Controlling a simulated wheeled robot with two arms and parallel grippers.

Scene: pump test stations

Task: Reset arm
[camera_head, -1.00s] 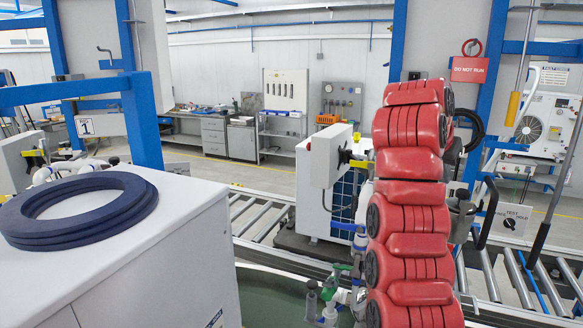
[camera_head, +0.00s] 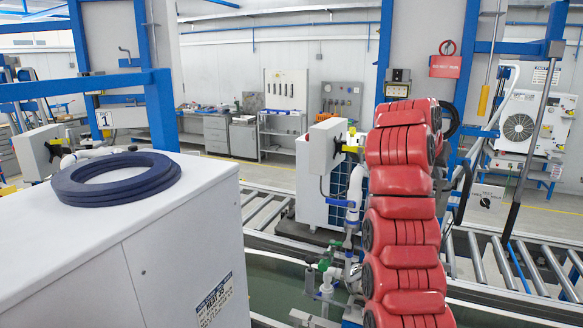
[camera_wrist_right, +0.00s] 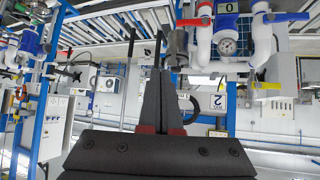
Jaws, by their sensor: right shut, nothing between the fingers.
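My right arm (camera_head: 405,215), with red ribbed covers, stands upright right of centre in the head view. Its gripper is mostly hidden behind the arm there. In the right wrist view my right gripper (camera_wrist_right: 157,75) shows its dark fingers together, with nothing held between them. White pipes with blue and red valve handles and a round gauge (camera_wrist_right: 227,46) lie beyond the fingers, at the upper right. I cannot tell the distance from the fingertips to them. My left gripper is not in view.
A white cabinet (camera_head: 100,255) with dark blue rings (camera_head: 115,178) on top stands close at the left. Behind my arm is a roller conveyor (camera_head: 465,255) with a pump unit (camera_head: 335,170). Open floor lies beyond the conveyor.

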